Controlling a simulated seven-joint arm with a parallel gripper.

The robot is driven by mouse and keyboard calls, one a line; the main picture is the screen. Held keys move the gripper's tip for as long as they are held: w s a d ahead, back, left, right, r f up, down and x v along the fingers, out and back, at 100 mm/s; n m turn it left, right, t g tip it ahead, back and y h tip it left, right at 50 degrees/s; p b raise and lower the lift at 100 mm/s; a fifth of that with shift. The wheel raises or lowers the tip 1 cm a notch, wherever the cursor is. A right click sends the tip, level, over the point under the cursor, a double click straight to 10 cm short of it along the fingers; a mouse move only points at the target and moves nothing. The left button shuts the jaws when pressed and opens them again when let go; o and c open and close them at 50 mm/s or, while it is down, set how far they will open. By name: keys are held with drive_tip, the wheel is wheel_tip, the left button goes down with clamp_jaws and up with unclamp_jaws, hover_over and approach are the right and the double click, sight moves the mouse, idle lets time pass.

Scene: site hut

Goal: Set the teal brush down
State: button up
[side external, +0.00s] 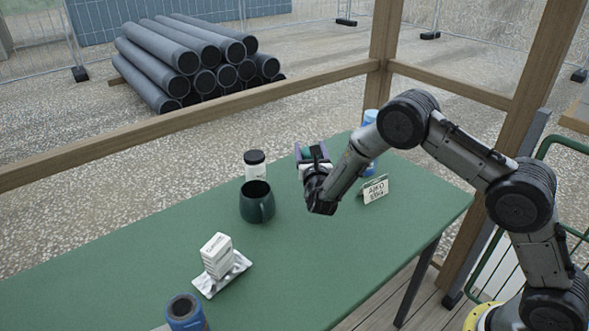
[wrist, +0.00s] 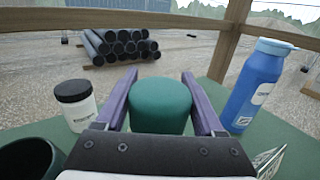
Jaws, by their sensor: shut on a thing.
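My gripper (wrist: 160,100) points level away from the arm, its purple fingers closed on either side of the teal brush (wrist: 160,106). In the wrist view only a smooth, rounded teal body shows; no bristles are visible. In the side external view my gripper (side external: 312,153) is over the far part of the green table (side external: 130,268), with a bit of teal between its fingers. The brush's underside is hidden, so I cannot tell whether it touches the table.
A white jar with black lid (side external: 255,165) and a dark green mug (side external: 257,203) stand left of my gripper. A blue bottle (wrist: 257,85) and a small sign (side external: 375,189) are to the right.

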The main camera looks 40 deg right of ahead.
drive_tip(key=w+f, duration=0.6)
drive_tip(key=w, duration=0.1)
drive_tip(key=shift+d+f, duration=0.2)
drive_tip(key=shift+d, duration=0.05)
drive_tip(key=shift+w+f, duration=0.2)
drive_tip(key=shift+f, duration=0.75)
drive_tip(key=shift+w+f, duration=0.15)
drive_tip(key=shift+f, duration=0.8)
drive_tip(key=shift+f, duration=0.1)
drive_tip(key=o, duration=1.4)
